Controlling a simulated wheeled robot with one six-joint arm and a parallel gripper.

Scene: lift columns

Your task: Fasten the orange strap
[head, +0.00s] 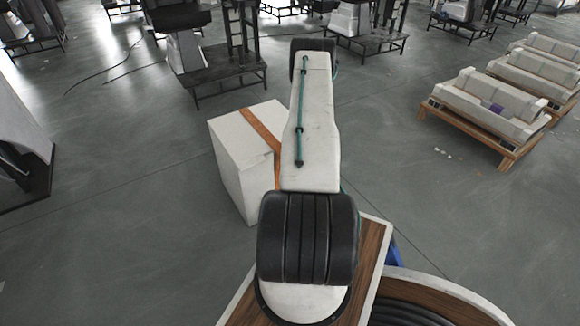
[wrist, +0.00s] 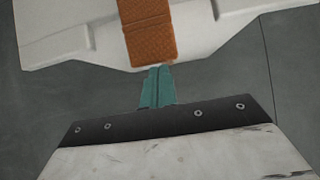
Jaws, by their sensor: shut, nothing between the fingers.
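The orange strap (head: 262,131) runs across the top of a white block (head: 240,175) in the head view. My arm hides part of both. In the wrist view the orange strap (wrist: 149,30) hangs down over the edge of a white surface (wrist: 85,30), and its end shows near the fingertips. My gripper (wrist: 159,72) has teal fingers, closed together and empty, just below the strap's end. I cannot tell whether the fingertips touch the strap. My gripper is hidden in the head view.
A dark stand (head: 215,70) is behind the block. Wooden pallets with white pieces (head: 490,105) stand at the right. A white and black structure (head: 20,150) is at the left edge. Grey floor (head: 110,240) is clear left of the block.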

